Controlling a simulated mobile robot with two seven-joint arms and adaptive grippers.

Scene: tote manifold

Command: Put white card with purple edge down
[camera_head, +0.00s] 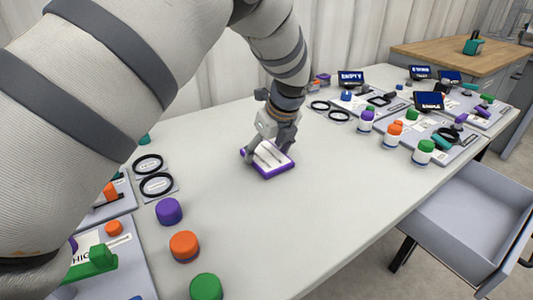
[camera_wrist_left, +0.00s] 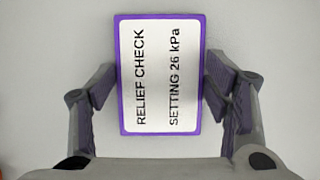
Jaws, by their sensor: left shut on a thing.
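The white card with the purple edge (camera_head: 279,163) is at the middle of the white table, face up. In the left wrist view the card (camera_wrist_left: 160,75) reads "RELIEF CHECK" and "SETTING 26 kPa". My left gripper (camera_head: 268,147) is above it, with one finger at each long side. In the left wrist view the left gripper (camera_wrist_left: 160,88) is shut on the card across its width. The card is at or very close to the tabletop; I cannot tell whether it touches. My right gripper is not in view.
Purple (camera_head: 169,211), orange (camera_head: 184,246) and green (camera_head: 206,287) caps stand at the near left, beside grey boards and black rings (camera_head: 156,184). Several white jars with coloured lids (camera_head: 391,135) stand right. An open grey drawer (camera_head: 465,215) is at lower right. The table (camera_head: 310,215) around the card is clear.

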